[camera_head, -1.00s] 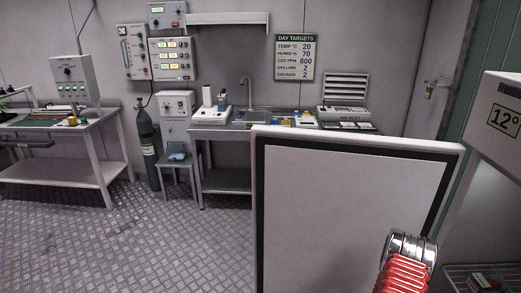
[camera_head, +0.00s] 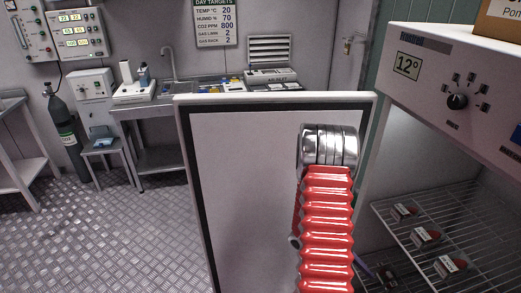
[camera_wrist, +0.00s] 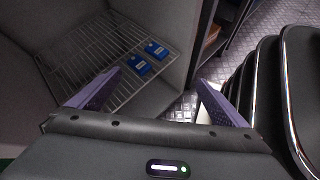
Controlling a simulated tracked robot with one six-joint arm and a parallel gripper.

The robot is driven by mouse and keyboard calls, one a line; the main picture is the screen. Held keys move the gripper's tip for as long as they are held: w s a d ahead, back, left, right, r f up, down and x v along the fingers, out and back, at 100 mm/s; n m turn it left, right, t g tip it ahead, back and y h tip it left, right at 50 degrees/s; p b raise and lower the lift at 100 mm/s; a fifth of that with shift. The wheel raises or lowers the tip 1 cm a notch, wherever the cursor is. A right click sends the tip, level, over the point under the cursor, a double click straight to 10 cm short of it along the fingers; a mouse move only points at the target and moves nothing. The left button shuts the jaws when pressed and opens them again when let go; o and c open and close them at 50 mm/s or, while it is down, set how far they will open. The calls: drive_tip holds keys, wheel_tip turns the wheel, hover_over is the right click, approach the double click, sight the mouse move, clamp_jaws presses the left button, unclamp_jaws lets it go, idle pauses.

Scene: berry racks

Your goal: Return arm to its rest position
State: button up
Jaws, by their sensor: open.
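My gripper (camera_wrist: 159,78) shows in the wrist view with its two purple fingers spread wide apart. I see nothing held between them. Beyond the fingers is a wire shelf (camera_wrist: 82,62) with two small blue packs (camera_wrist: 147,57) on it, apart from the fingers. In the head view, my red ribbed arm with its metal rings stands in front of the open white door of a cooling cabinet (camera_head: 425,65). The gripper itself cannot be clearly made out there.
The open door (camera_head: 240,190) stands close to my arm. The cabinet reads 12° and holds wire racks (camera_head: 445,215) with small packs (camera_head: 425,237). A sink bench (camera_head: 150,105), a stool (camera_head: 103,148) and a gas cylinder (camera_head: 65,135) stand behind. The floor at left is clear.

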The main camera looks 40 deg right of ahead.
drive_tip(key=w+a+r+m+t+y, duration=0.2)
drive_tip(key=w+a+r+t, duration=0.2)
drive_tip(key=w+a+r, duration=0.5)
drive_tip(key=w+a+r+m+t+y, duration=0.1)
drive_tip(key=w+a+r+m+t, duration=0.3)
drive_tip(key=a+r, duration=0.85)
drive_tip(key=w+a+r+n+t+y, duration=0.1)
drive_tip(key=a+r+n+t, duration=0.2)
drive_tip(key=a+r+t, duration=0.4)
drive_tip(key=a+r, duration=0.7)
drive_tip(key=a, duration=0.2)
drive_tip(key=shift+a+n+y, duration=0.3)
drive_tip(key=shift+n, duration=0.1)
drive_tip(key=shift+w, duration=0.15)
